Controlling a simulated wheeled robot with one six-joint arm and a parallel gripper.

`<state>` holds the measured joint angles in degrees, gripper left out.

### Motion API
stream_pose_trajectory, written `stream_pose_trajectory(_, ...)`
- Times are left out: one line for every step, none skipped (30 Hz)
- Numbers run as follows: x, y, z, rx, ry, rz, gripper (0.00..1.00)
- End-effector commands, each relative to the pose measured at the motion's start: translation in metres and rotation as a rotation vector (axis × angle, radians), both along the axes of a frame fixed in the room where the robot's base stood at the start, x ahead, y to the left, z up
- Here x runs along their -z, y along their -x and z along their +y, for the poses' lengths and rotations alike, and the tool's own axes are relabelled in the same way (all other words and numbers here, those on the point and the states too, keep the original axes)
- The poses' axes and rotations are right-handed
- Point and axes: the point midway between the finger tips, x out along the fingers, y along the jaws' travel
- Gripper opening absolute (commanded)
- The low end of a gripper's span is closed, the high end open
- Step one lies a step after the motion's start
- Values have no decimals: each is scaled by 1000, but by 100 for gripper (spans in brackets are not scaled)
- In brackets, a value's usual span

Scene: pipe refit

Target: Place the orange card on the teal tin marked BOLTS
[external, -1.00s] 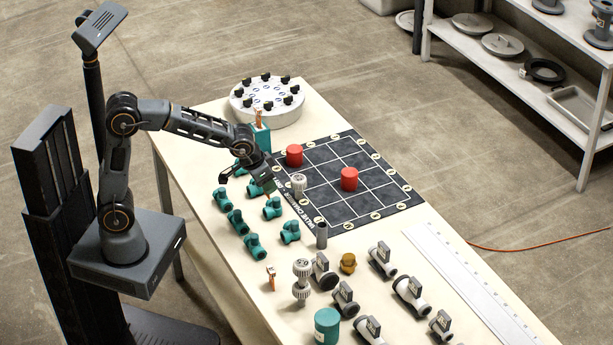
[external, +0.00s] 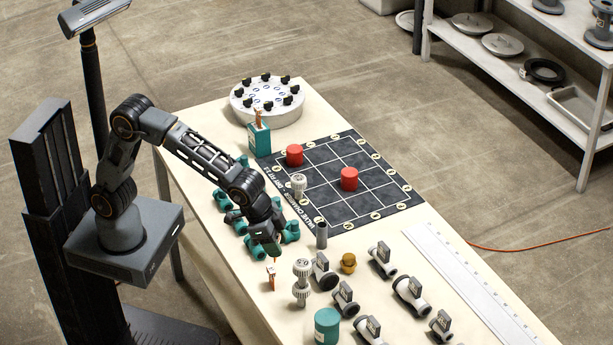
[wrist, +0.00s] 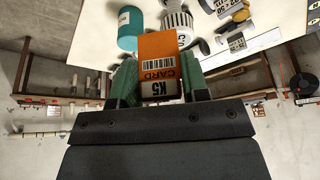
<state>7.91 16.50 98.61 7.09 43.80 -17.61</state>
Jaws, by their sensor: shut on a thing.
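The orange card (wrist: 158,48), with a barcode label reading "K5 CARD", is between my gripper's green fingers (wrist: 158,82) in the wrist view. In the external view my gripper (external: 266,245) is shut above the near part of the table, with a thin orange edge of the card (external: 274,259) below it. The teal tin (external: 327,328), a round can, stands on the table to the lower right of my gripper, apart from the card. The tin also shows in the wrist view (wrist: 130,30), left of the card's top. Its BOLTS marking is not readable.
A ribbed grey-white fitting (external: 301,270) stands between my gripper and the tin. Teal fittings (external: 290,232) lie behind my gripper. Grey valves (external: 345,298) stand right of the tin. A dark grid mat (external: 325,190) lies further back.

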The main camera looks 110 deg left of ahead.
Motion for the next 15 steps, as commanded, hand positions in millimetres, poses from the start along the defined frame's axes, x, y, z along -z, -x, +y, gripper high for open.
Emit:
stream_pose_trajectory(-7,-4,-16,31,0,-3,20)
stream_pose_trajectory(-10,-6,-24,46,1,-5,20)
stream_pose_trajectory(-13,-8,-33,62,1,-6,20)
stream_pose_trajectory(-15,-9,-39,73,1,-7,20)
stream_pose_trajectory(-18,-11,-43,81,1,-9,20)
stream_pose_trajectory(-21,-13,-48,91,2,-12,20)
stream_pose_trajectory(-24,-16,-50,94,3,-15,20)
stream_pose_trajectory(-27,-18,-50,93,3,-18,20)
stream_pose_trajectory(-29,-22,-50,92,3,-19,20)
stream_pose_trajectory(-30,-25,-50,93,3,-20,20)
stream_pose_trajectory(-31,-28,-51,94,2,-20,20)
stream_pose_trajectory(-29,-34,-52,95,1,-16,20)
stream_pose_trajectory(-26,-39,-53,96,0,-12,20)
stream_pose_trajectory(-23,-45,-53,97,-1,-8,20)
stream_pose_trajectory(-20,-54,-55,97,-2,-7,20)
